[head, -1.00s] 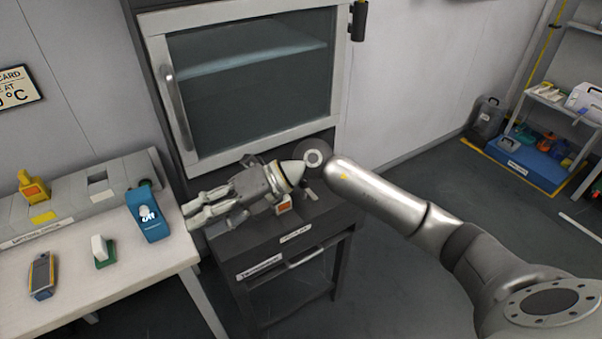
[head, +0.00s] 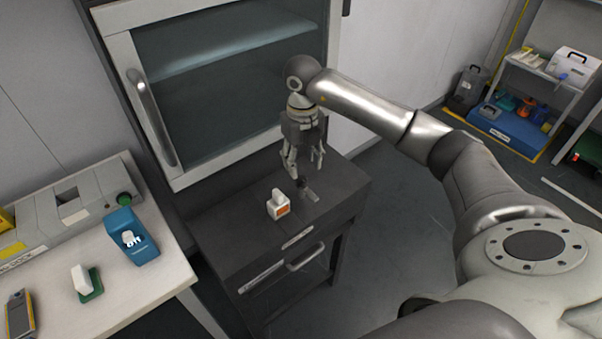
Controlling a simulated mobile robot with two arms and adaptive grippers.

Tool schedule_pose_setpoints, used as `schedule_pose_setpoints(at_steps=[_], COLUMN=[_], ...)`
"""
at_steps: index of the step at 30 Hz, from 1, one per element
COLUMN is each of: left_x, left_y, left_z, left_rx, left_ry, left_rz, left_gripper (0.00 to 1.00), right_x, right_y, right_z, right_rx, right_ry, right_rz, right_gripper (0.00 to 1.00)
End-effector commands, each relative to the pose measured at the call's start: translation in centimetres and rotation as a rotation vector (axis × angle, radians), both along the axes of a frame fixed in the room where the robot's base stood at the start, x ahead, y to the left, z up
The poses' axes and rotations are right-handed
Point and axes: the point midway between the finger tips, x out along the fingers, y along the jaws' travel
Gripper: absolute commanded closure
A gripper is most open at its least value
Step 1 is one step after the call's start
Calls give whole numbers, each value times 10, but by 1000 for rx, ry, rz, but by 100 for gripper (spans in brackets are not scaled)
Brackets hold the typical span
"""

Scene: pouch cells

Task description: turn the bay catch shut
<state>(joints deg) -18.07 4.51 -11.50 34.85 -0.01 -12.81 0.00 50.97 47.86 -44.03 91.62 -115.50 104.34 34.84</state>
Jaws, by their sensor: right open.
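A small grey lever with a dark pivot (head: 308,191), which looks like the bay catch, sits on top of the dark cabinet (head: 232,226). Its exact turn is too small to tell. My right gripper (head: 305,168) points down just above and behind it, with fingers spread and nothing between them. The fingers look apart from the lever. My left gripper is not in view.
A white block with an orange label (head: 278,208) stands just left of the lever. A glass-fronted chamber (head: 225,75) rises behind. A white bench (head: 135,290) at left holds a blue switch box (head: 135,240) and a green-based white piece (head: 85,283).

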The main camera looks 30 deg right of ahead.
Motion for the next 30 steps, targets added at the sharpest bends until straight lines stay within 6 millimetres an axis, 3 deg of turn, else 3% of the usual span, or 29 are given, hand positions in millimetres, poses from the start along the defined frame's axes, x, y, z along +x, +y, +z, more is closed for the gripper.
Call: schedule_pose_setpoints(at_steps=[5,9,14,21,30], left_x=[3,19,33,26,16], left_y=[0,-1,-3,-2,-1], left_z=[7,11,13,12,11], left_rx=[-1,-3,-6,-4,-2], left_ry=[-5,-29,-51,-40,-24], left_rz=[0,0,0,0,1], left_gripper=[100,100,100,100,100], right_x=[-1,-1,0,0,0], right_y=[1,1,1,1,1], right_z=[-33,-50,-59,-60,-60], right_rx=[2,2,2,2,2], right_ry=[4,2,0,-1,-1], right_rz=[2,1,2,3,2], right_gripper=[54,54,54,54,90])
